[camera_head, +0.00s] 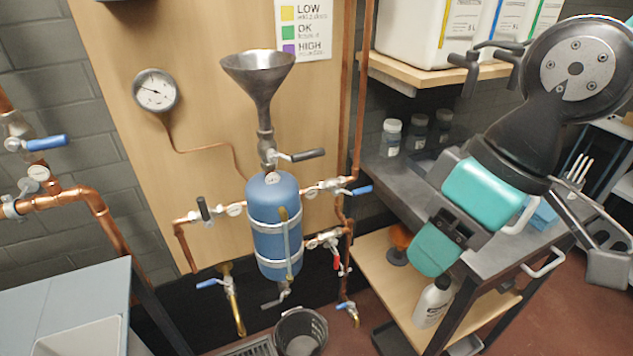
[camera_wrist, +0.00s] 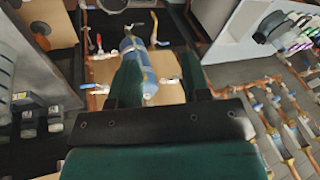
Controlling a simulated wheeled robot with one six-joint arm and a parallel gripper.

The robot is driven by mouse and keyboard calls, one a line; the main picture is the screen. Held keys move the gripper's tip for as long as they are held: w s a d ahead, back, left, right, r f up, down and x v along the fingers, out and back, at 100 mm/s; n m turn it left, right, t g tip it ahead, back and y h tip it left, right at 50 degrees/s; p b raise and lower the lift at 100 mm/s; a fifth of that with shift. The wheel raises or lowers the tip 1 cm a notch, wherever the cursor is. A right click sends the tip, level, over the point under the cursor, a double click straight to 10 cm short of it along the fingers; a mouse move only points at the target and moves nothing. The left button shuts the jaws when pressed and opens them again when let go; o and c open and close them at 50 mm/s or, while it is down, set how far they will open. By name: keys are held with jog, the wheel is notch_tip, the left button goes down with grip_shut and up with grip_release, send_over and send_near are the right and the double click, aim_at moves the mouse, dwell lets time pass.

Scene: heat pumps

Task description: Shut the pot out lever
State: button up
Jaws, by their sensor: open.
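The pot is a blue upright tank (camera_head: 274,225) on the wooden panel, under a metal funnel (camera_head: 258,80). No readable label shows which lever is pot out. Around the pot are a black lever (camera_head: 203,208) on the left, pointing up, a blue lever (camera_head: 361,190) on the right, roughly level, a red lever (camera_head: 336,264) at lower right, hanging down, and a grey lever (camera_head: 275,300) underneath. My gripper (camera_head: 433,249) is to the right of the pot, apart from it. In the wrist view my gripper (camera_wrist: 159,58) is open, with the pot (camera_wrist: 138,62) seen beyond its fingers.
A black lever (camera_head: 308,154) sits below the funnel. Drain taps with blue levers (camera_head: 207,283) hang lower down. A metal bench (camera_head: 470,235) with bottles stands at right, below my arm. A grey table (camera_head: 65,295) is at lower left.

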jog(key=w+f+n+h, duration=0.15)
jog(key=w+n, duration=0.45)
jog(key=w, duration=1.1)
jog(key=n+t+h+b, duration=0.1)
jog(key=n+t+h, duration=0.1)
jog(key=n, duration=0.6)
send_near(362, 189)
jog(key=f, duration=0.2)
jog(key=w+f, duration=0.1)
jog(key=f, duration=0.5)
jog(key=shift+w, duration=0.3)
jog(key=shift+a+f, duration=0.1)
jog(key=shift+f, duration=0.3)
grip_shut()
